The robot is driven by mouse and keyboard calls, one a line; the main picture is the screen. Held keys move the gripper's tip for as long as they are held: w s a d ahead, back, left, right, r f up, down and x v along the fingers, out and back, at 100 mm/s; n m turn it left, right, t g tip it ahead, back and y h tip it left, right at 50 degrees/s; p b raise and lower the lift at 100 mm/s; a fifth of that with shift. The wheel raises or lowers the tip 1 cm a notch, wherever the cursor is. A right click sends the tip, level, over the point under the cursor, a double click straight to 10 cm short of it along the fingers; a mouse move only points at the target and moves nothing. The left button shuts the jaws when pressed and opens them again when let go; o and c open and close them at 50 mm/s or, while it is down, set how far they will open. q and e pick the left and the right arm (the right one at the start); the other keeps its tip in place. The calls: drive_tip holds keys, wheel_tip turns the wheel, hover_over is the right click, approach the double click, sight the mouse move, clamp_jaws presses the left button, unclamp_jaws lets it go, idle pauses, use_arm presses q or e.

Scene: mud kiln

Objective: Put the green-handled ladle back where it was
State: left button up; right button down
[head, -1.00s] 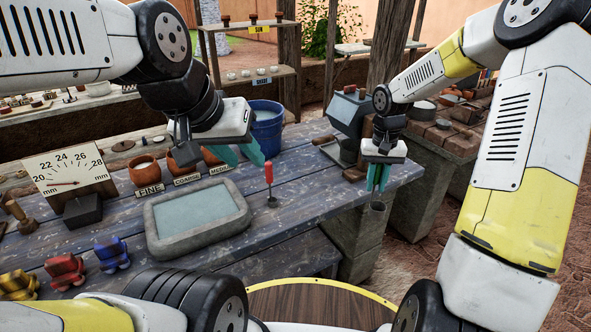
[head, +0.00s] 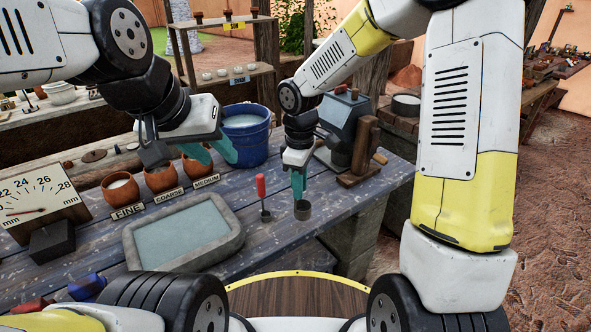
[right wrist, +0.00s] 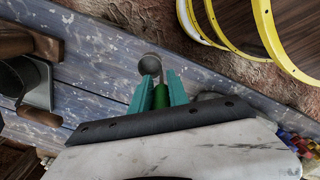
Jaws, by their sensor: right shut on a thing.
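The green-handled ladle is in my right gripper (head: 299,185), which is shut on it above the right part of the blue-grey table (head: 330,200). Its grey cup (head: 303,210) hangs below the teal fingers. In the right wrist view the green handle (right wrist: 161,96) lies between the fingers and the round cup (right wrist: 150,64) shows past the tips. Whether the cup touches the table, I cannot tell. My left gripper (head: 212,152) is open and empty, near the blue bucket and the clay pots.
A red-handled tool (head: 261,196) stands left of the ladle. A grey basin of liquid (head: 240,238) lies left of it. The blue bucket (head: 247,158) stands behind, clay pots (head: 120,190) at left. A grey device (head: 345,125) and wooden stand (head: 362,160) are close on the right.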

drive_tip(key=w+a+f, duration=0.1)
drive_tip(key=w+f, duration=0.3)
drive_tip(key=w, duration=0.5)
drive_tip(key=shift+a+f, duration=0.2)
drive_tip(key=shift+a, duration=0.05)
drive_tip(key=shift+f, duration=0.15)
drive_tip(key=c, duration=1.3)
unclamp_jaws()
